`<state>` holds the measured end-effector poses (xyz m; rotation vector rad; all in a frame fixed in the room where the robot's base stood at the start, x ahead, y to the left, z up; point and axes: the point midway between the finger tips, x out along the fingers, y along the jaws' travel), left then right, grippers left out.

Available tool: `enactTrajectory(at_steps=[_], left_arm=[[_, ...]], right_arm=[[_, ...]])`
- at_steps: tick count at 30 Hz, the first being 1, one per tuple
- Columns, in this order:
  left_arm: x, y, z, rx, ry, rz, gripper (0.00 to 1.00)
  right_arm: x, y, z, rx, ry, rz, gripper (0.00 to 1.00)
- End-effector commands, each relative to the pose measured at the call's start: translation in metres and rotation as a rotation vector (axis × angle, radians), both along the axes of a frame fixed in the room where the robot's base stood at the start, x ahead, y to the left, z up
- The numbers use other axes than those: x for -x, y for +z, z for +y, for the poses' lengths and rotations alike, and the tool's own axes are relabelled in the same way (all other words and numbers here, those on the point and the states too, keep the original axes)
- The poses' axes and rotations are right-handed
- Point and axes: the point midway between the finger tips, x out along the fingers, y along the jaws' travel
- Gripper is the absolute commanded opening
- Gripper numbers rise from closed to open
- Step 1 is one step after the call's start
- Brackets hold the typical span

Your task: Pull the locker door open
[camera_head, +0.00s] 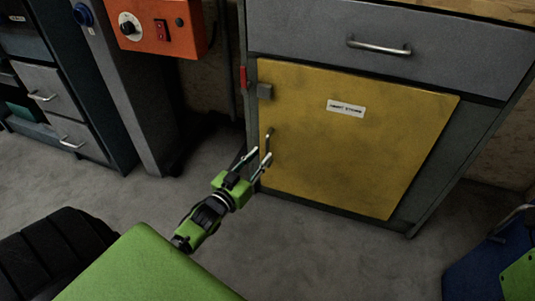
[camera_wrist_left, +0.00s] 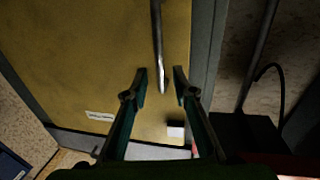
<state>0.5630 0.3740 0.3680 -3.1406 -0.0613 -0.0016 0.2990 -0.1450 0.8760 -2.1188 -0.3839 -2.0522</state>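The yellow locker door (camera_head: 350,150) is set in the front of a grey cabinet and looks shut. It has a white label, a small grey block (camera_head: 265,91) at its upper left, and a thin upright metal handle (camera_head: 268,140) near its left edge. My left gripper (camera_head: 259,158) is open at the handle's lower part. In the left wrist view, the handle (camera_wrist_left: 158,45) runs between the two spread fingertips of the left gripper (camera_wrist_left: 161,80), with a gap on each side. I cannot tell how deep it sits between them. My right gripper is not in view.
A grey drawer (camera_head: 385,40) with a bar handle is above the door. An orange control box (camera_head: 168,28) hangs to the left, beside a grey post and a dark drawer unit (camera_head: 55,110). A blue object (camera_head: 485,265) stands at lower right. The floor before the door is clear.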

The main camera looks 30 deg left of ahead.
Motion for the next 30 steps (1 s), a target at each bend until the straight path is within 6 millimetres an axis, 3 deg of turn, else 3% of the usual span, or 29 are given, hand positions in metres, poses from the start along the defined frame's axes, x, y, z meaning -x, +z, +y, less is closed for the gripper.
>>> enactTrajectory(at_steps=[3, 9, 20, 21, 24, 30], left_arm=[[-0.023, -0.003, 0.001, -0.001, 0.000, -0.003, 0.25], [-0.045, -0.002, 0.002, 0.000, 0.000, 0.001, 0.25], [-0.051, -0.001, 0.002, 0.000, 0.000, 0.002, 0.25], [-0.050, -0.001, 0.002, 0.000, 0.000, 0.002, 0.23], [-0.050, -0.001, 0.002, 0.000, 0.000, 0.002, 0.00], [-0.050, 0.000, 0.002, 0.001, 0.001, 0.002, 0.00]], right_arm=[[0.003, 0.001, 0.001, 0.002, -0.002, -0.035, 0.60], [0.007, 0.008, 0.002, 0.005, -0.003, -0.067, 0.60], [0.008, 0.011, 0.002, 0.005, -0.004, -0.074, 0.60], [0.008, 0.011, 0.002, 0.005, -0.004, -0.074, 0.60], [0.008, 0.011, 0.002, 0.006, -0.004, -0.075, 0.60], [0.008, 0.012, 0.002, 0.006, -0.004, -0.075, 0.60]])
